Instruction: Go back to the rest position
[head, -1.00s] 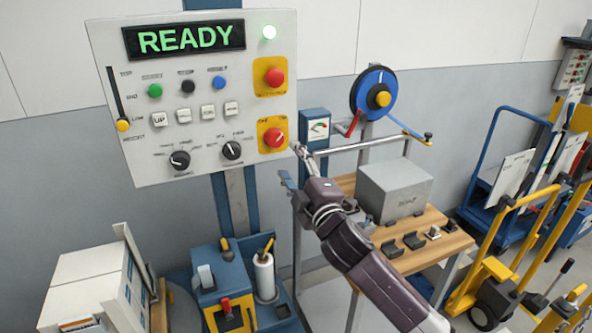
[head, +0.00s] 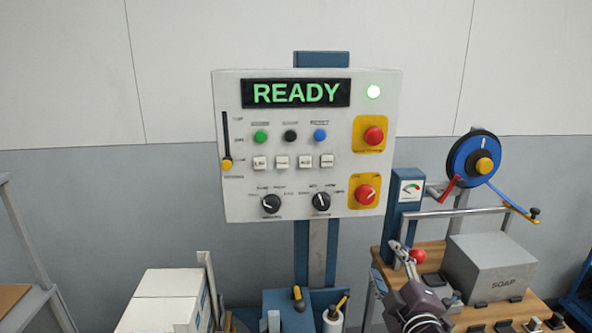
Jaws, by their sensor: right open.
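My right gripper (head: 402,252) is low in the head view, below and right of the control panel (head: 235,205). It is open, apart from the panel, and seems to hold nothing. A red ball-shaped knob (head: 418,256) shows right beside its fingers; I cannot tell whether they touch. The panel's screen (head: 295,93) reads READY in green, and a lamp (head: 373,92) glows at its upper right. My left gripper is not in the view.
A wooden bench (head: 440,257) at the lower right bears a grey SOAP box (head: 492,266) and small dark items. A blue strap reel (head: 474,160) stands behind it. White boxes (head: 165,284) and a blue stand (head: 292,312) are below the panel.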

